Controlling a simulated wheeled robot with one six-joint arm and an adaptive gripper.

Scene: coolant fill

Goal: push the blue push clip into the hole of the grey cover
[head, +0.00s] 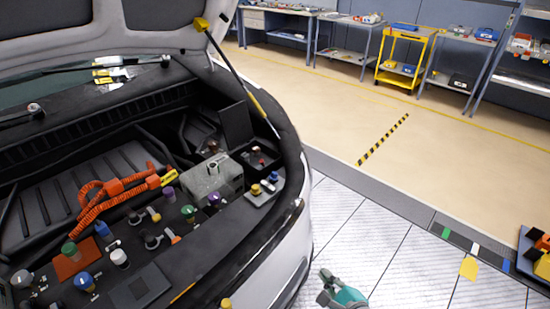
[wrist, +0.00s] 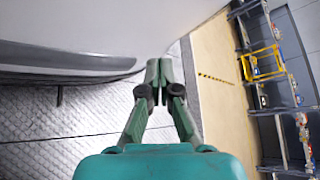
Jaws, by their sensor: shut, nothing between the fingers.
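My gripper (head: 342,290) is low at the front of the car in the head view, over the light floor and apart from the engine bay. In the wrist view its fingertips (wrist: 159,70) are together with nothing between them. A small pale grey plate (head: 263,192) at the right of the engine bay carries small yellow and blue pieces. One blue piece (head: 273,177) there may be the blue push clip, but it is too small to be sure. A grey box-like part (head: 212,176) stands beside it; I cannot tell whether it is the grey cover. No hole is clear.
The raised hood (head: 150,40) and its strut (head: 240,75) overhang the bay. Orange cables (head: 110,187) and several coloured caps fill the bay. The car's front edge (head: 285,235) lies between my gripper and the bay. An orange item (head: 541,240) stands far right. Floor between is clear.

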